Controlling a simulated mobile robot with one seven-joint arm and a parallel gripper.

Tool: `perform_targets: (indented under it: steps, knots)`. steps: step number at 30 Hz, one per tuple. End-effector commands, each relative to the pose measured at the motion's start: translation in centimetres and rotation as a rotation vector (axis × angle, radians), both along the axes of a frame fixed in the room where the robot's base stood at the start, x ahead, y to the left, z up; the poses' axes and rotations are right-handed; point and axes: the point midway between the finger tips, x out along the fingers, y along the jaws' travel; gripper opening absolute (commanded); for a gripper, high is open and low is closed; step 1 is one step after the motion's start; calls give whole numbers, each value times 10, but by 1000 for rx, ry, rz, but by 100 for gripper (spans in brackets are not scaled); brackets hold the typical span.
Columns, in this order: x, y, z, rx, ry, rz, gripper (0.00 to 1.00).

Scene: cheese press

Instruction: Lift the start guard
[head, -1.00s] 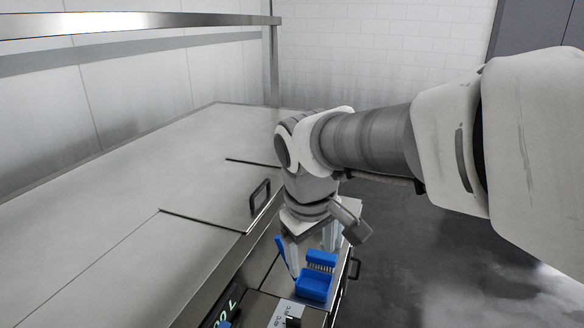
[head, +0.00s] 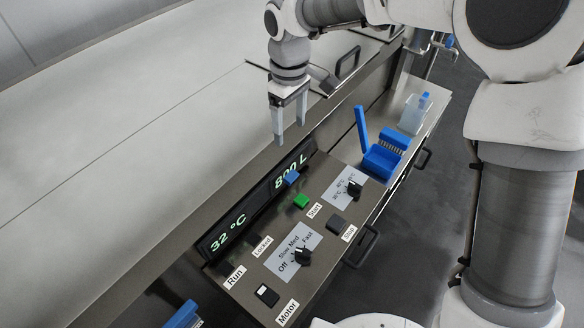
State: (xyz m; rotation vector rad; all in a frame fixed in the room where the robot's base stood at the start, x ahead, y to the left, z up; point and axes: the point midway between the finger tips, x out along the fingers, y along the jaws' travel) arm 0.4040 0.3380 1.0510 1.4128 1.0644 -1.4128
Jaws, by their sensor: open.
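The green start button (head: 300,201) is on the sloped control panel, beside the label "Start" (head: 314,210). A small blue piece (head: 291,178) sits just behind the button, by the display; it looks like the start guard, but its exact tilt is too small to tell. The green button shows uncovered from this view. My gripper (head: 290,133) is open and empty, fingers pointing down, above and behind the blue piece and apart from it.
The panel also holds a speed knob (head: 303,256), a temperature knob (head: 354,188), a dark stop button (head: 337,223) and a motor switch (head: 267,295). A blue brush-like tool (head: 382,158) and a clear container (head: 413,115) stand on the ledge to the right. The wide vat lid (head: 130,130) is mostly clear.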

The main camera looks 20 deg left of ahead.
Motion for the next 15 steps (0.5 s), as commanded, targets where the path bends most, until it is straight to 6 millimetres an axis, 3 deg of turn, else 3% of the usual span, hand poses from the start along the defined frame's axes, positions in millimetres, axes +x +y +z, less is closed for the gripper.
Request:
perform_targets:
  steps: [15]
  knots:
    - [-1, -1, -109, -2, 3, 1, 80]
